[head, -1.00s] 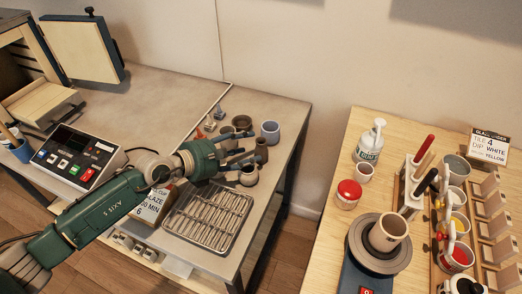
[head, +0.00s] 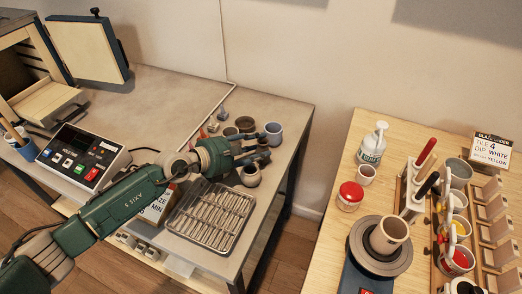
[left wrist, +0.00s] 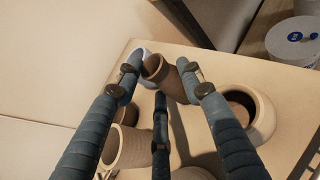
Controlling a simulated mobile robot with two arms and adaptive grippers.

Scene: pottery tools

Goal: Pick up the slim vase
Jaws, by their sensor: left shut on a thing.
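The slim vase is a narrow brown vessel (head: 263,157) near the right end of the grey table, partly hidden by my fingers in the head view. In the left wrist view the brown vase (left wrist: 157,68) shows between the fingertips, its mouth toward the left. My left gripper (head: 256,149) reaches in from the left and is shut on the vase. In the left wrist view the gripper (left wrist: 160,75) has a finger on either side of it and a third finger below. Whether the vase touches the table is hidden. My right gripper is not in view.
Close around the vase stand a blue cup (head: 273,132), a dark pot (head: 245,124) and a round beige pot (head: 250,176). A metal rack tray (head: 212,216) lies in front. A control box (head: 83,157) stands left. A gap separates the wooden table (head: 335,205) at right.

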